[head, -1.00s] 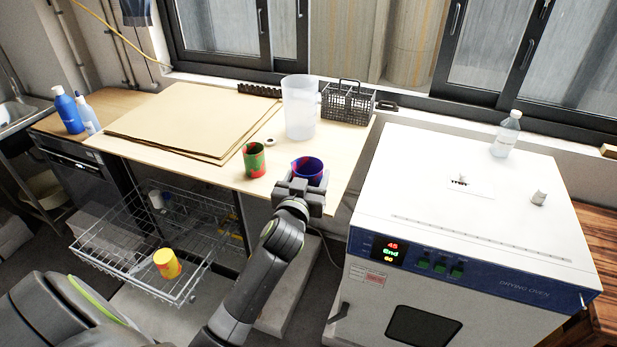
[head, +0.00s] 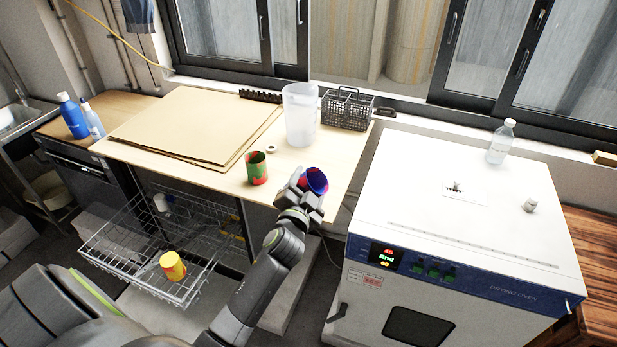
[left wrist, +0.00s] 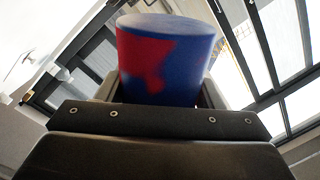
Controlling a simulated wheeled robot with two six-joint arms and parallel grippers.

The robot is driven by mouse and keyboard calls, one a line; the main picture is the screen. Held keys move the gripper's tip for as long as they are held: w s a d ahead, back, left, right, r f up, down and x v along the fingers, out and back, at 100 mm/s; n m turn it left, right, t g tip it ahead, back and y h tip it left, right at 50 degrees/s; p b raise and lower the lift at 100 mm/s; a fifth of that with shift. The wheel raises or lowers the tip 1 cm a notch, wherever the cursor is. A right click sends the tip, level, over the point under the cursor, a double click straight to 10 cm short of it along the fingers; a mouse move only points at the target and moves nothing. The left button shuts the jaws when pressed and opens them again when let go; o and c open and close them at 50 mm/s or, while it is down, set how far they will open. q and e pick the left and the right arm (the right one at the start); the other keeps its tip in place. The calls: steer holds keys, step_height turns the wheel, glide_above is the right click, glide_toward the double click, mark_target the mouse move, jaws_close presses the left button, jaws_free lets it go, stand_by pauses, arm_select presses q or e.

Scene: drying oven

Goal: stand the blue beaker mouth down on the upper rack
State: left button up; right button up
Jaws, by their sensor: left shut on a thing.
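My left gripper (head: 303,196) is shut on the blue beaker (head: 317,180), which has red patches. The beaker is held above the front edge of the table and is tilted, no longer upright. In the left wrist view the blue beaker (left wrist: 165,62) sits between the jaws, which hide its lower part. The wire rack (head: 128,262) is pulled out at the left, low beside the table, well away from the gripper. A yellow and red beaker (head: 173,266) is on it. My right gripper is not in view.
A green and red beaker (head: 257,168) stands on the table (head: 215,178) just left of my gripper. A clear jug (head: 300,115) and a dark basket (head: 347,110) stand behind. The drying oven (head: 455,230) is at the right. The rack has bare room around the yellow beaker.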

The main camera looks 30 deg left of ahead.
arm_select(q)
steer(key=shift+m, duration=0.3)
steer(key=shift+r+m+p, duration=0.15)
steer(key=shift+m+p, duration=0.55)
steer(key=shift+m, duration=0.3)
steer(key=m+p, duration=0.1)
steer(key=m, duration=0.4)
steer(key=shift+m, duration=0.4)
steer(key=shift+f+m, duration=0.2)
steer(key=shift+m, duration=0.4)
